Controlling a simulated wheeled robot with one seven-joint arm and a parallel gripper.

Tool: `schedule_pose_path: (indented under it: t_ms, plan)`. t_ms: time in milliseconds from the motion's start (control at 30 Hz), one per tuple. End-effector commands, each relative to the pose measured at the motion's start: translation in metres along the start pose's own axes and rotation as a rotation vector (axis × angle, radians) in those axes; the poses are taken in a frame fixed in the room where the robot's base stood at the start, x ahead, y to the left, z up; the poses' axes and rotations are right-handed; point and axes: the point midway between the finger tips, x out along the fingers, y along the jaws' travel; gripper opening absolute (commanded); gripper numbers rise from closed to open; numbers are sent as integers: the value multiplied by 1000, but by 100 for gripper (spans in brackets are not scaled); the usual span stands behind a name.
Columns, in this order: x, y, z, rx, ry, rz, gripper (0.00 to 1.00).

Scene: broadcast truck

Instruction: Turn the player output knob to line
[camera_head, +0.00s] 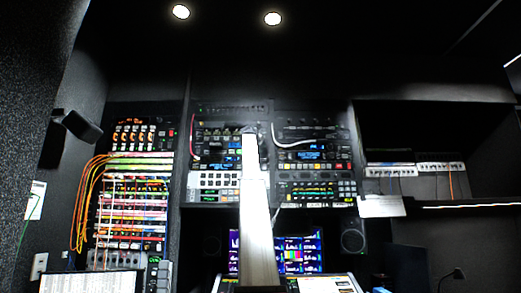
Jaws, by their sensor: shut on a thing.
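My arm, long and pale, rises from the bottom middle to the central equipment rack (208,127). My gripper (249,130) is at its upper end, small and dark against the upper units of that rack. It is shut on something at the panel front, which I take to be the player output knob. The knob itself, its pointer and its line marking are hidden or too small to make out.
A patch bay (135,200) with coloured cables stands left. Another rack (315,150) with a looped white cable stands right of my arm. Below are monitors (300,250) and a speaker (353,237). A shelf (470,205) lies at the right.

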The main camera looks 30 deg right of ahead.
Motion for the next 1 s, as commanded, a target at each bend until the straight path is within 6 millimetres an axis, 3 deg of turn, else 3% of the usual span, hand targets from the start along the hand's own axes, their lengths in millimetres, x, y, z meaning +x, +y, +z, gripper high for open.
schedule_pose_path:
  t_ms: [633, 667, 700, 733, 1000]
  plan:
    - [0, 0, 0, 45, 1, 21, 7]
    - [0, 0, 0, 45, 1, 21, 37]
    - [0, 0, 0, 45, 1, 21, 50]
    - [0, 0, 0, 45, 1, 21, 56]
    - [0, 0, 0, 44, 1, 20, 56]
